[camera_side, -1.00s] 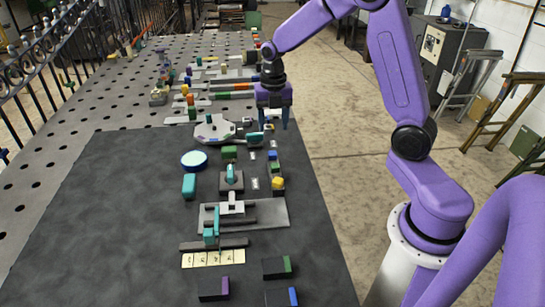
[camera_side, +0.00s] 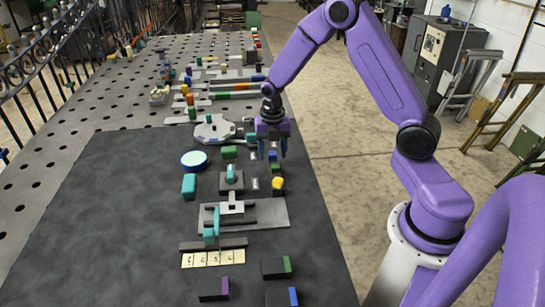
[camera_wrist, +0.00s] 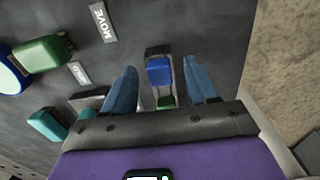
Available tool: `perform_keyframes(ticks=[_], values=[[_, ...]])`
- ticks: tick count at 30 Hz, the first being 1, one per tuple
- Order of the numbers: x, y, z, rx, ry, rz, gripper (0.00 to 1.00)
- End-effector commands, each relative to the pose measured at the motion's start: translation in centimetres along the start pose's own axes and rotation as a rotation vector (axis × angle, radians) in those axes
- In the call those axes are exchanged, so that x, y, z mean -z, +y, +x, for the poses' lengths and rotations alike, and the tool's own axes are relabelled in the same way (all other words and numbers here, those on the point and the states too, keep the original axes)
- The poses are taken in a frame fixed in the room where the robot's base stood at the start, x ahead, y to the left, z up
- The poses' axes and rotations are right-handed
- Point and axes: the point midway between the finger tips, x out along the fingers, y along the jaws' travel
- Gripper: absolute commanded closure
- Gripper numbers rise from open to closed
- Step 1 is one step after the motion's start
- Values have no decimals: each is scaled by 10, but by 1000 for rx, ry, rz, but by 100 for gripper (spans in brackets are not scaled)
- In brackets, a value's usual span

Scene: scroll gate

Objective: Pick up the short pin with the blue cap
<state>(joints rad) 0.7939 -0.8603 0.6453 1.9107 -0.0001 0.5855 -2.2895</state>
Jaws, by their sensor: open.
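The blue-capped pin (camera_wrist: 159,70) stands in a narrow grey holder, framed between my fingers in the wrist view. In the side view its blue top (camera_side: 273,155) shows just below my gripper; its shaft is hidden, so I cannot tell its length. My gripper (camera_side: 271,152) is open and empty, pointing down above the holder. In the wrist view the fingers (camera_wrist: 160,74) sit on either side of the blue cap, apparently apart from it. A green-capped piece (camera_wrist: 166,102) sits beside the blue one in the same row.
A yellow piece (camera_side: 278,184) stands near the row. A green block (camera_side: 229,152), a teal block (camera_side: 189,186) and a round blue-rimmed dish (camera_side: 194,160) lie to the left. A label reading MOVE (camera_wrist: 102,22) lies on the mat. The dark mat (camera_side: 100,220) is clear at left.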

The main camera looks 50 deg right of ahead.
Motion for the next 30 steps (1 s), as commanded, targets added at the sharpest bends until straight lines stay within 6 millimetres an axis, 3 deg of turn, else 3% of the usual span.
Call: perform_keyframes(ticks=[4, 9, 22, 30], values=[[0, 0, 0, 0, 0, 0, 46], [0, 0, 0, 0, 0, 0, 100], [-1, 0, -6, -2, -1, 0, 100], [1, 0, -35, -3, -2, -2, 100]])
